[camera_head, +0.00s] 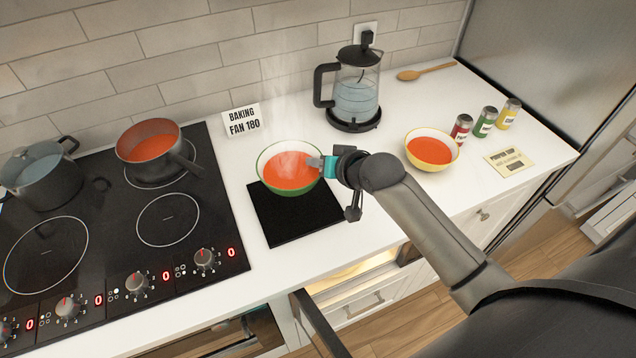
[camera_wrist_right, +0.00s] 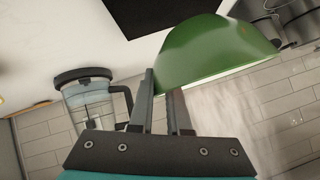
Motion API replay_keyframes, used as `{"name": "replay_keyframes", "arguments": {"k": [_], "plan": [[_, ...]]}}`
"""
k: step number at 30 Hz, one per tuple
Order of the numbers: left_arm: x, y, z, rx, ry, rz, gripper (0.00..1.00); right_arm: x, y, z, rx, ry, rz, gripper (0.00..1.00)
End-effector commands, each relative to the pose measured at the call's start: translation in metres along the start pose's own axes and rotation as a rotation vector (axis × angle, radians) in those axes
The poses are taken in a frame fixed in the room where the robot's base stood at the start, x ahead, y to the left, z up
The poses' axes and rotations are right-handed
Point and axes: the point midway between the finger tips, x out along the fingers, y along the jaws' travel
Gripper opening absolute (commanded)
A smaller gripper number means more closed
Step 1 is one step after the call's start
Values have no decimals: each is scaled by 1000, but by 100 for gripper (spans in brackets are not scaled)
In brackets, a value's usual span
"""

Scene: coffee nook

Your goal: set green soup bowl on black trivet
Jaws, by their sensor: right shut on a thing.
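The green soup bowl (camera_head: 289,189) holds steaming red soup and shows over the back part of the black trivet (camera_head: 297,222). My right gripper (camera_head: 325,164) is shut on the bowl's right rim. The bowl looks held above the trivet; the exact gap is hard to tell. My left gripper is not in view.
A glass kettle (camera_head: 354,95) stands behind, and a yellow bowl of soup (camera_head: 432,149) stands to the right near several spice jars (camera_head: 485,122). The black cooktop (camera_head: 120,225) with a red pot (camera_head: 150,147) is at left. A sign (camera_head: 243,121) stands behind the bowl.

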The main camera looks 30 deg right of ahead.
Motion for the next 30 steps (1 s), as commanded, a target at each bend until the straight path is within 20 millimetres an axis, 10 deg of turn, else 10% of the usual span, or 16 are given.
{"name": "replay_keyframes", "arguments": {"k": [28, 30], "plan": [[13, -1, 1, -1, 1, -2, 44, 38, 22, 44, 1, 8, -4, 0], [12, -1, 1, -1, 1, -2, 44, 38, 23, 47, -1, 1, -1, 23]]}}
